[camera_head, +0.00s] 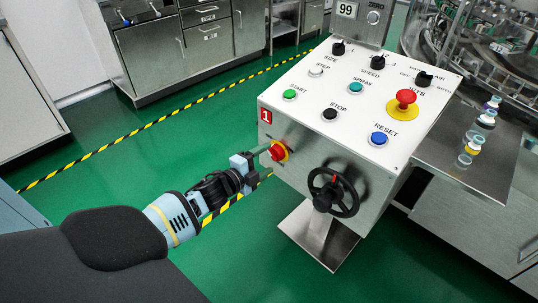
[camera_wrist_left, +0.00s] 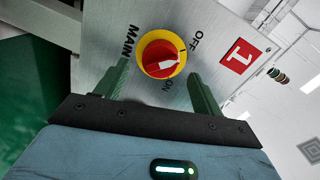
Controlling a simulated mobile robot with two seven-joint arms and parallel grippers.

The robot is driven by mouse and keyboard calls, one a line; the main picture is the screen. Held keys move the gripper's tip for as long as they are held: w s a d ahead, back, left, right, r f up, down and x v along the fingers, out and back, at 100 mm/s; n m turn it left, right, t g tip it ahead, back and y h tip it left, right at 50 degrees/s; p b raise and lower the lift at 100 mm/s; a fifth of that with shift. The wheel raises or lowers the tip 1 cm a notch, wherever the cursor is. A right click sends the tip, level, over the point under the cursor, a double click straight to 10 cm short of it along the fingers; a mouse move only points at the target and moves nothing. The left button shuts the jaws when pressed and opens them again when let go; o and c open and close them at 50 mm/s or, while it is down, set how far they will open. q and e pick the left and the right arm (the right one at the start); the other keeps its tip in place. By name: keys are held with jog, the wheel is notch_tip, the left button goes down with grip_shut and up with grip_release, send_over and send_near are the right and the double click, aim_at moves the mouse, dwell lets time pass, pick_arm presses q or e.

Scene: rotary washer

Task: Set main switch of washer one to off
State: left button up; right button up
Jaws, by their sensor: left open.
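The main switch (camera_head: 278,151) is a red knob on a yellow ring, on the left side of the control box marked with a red "1" (camera_head: 266,116). In the left wrist view the knob (camera_wrist_left: 160,57) sits between the labels "MAIN", "OFF" and "ON". A white mark shows on the knob; I cannot tell for certain which label it points to. My left gripper (camera_head: 261,164) is right at the switch. In the wrist view its two green fingers (camera_wrist_left: 159,82) are open, one on each side of the knob with gaps. My right gripper is not in view.
A black handwheel (camera_head: 333,192) is on the box front, right of the switch. The sloped top panel (camera_head: 330,95) carries buttons, including a red emergency stop (camera_head: 404,99). Several vials stand on a metal shelf (camera_head: 485,165) at right. The green floor left of the box is clear.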

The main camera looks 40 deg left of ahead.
pick_arm(q)
jog(key=s, duration=0.3)
jog(key=s+p, duration=0.1)
jog(key=s, duration=0.1)
jog(key=shift+a+r, duration=0.25)
jog(key=shift+r, duration=0.05)
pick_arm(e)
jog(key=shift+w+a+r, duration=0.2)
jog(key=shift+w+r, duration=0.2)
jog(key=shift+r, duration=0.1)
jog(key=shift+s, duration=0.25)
pick_arm(q)
jog(key=shift+d, duration=0.1)
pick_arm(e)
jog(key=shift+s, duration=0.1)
